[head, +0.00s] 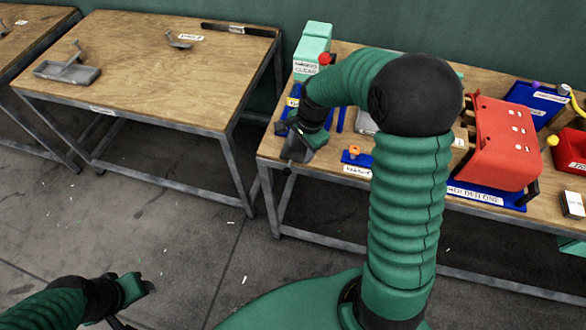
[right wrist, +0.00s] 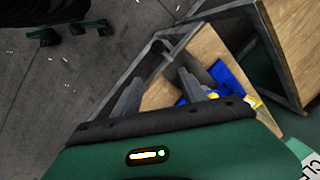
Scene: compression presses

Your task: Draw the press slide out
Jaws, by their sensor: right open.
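A mint-green upright machine (head: 312,50) with a label and a red knob (head: 324,58) stands at the left back of the right-hand table. Blue base parts (head: 341,120) show below it, partly behind my right arm. Blue parts (right wrist: 228,78) also show in the right wrist view, beyond the fingers. I cannot tell which part is the press slide. My right gripper (head: 293,152) is open at the table's left front edge, its fingers (right wrist: 160,92) apart with nothing seen between them. My left gripper (head: 136,288) is low at the left, away from the tables; its jaws are unclear.
A red machine (head: 502,145) on a blue base stands right of my arm. A small blue block with an orange knob (head: 355,151) sits near the front edge. The left table (head: 150,75) holds a grey tray (head: 68,72) and has free room. Floor lies between the tables.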

